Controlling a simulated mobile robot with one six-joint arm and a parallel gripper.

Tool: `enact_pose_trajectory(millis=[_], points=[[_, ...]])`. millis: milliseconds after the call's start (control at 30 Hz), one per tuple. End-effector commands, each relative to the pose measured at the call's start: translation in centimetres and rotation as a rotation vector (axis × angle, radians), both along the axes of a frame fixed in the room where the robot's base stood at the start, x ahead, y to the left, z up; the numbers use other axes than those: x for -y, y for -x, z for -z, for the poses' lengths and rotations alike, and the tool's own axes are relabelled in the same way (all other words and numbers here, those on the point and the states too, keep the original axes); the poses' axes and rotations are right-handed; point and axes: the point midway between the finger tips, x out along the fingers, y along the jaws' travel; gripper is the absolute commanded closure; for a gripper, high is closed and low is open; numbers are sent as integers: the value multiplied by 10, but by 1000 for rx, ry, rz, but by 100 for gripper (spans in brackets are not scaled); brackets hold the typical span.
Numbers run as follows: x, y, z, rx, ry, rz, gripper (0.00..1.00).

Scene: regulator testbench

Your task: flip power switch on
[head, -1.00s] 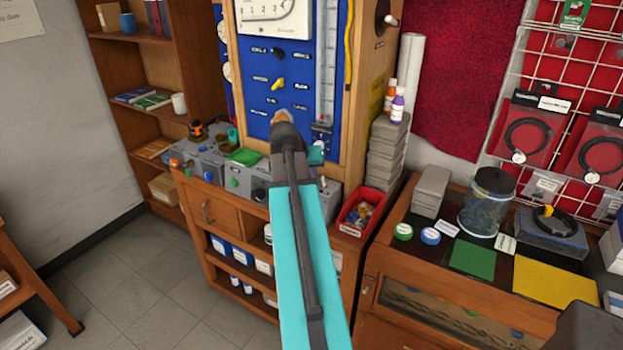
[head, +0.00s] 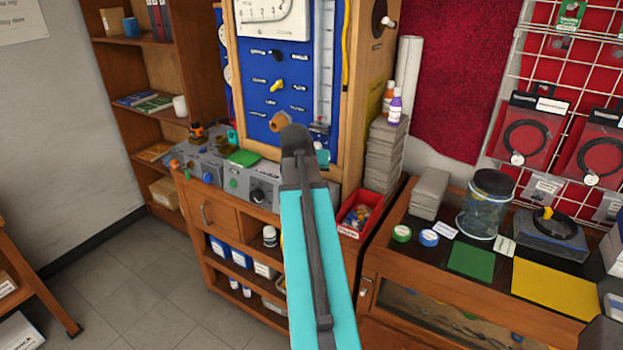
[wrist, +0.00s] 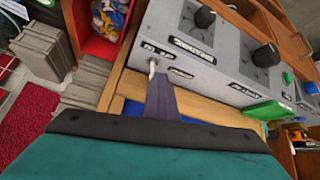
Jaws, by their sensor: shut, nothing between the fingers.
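A small metal toggle lever (wrist: 152,68), which looks like the power switch, stands out from the face of the grey control box (wrist: 205,55) in the wrist view. Labels beside it are too blurred to read. My gripper (wrist: 160,80) is shut and empty, its narrow tip beside the base of the lever. I cannot tell whether they touch. In the head view the grey control box (head: 259,190) stands on the wooden bench, and my arm hides its right part and the lever. Only a teal bit of my gripper shows there.
A red bin (head: 357,213) of small parts stands right of the box, with stacked grey blocks (head: 384,155) behind it. A blue panel (head: 262,100) rises behind the box. A green pad (head: 243,158) lies on the control box's top. Black knobs (wrist: 266,55) stick out from its face.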

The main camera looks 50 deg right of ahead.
Motion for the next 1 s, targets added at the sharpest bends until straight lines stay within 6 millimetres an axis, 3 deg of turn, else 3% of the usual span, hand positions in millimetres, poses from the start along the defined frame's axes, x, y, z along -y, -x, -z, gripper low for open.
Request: enact_pose_trajectory(millis=[1000], points=[[-7, -14, -1, 66, -5, -13, 100]])
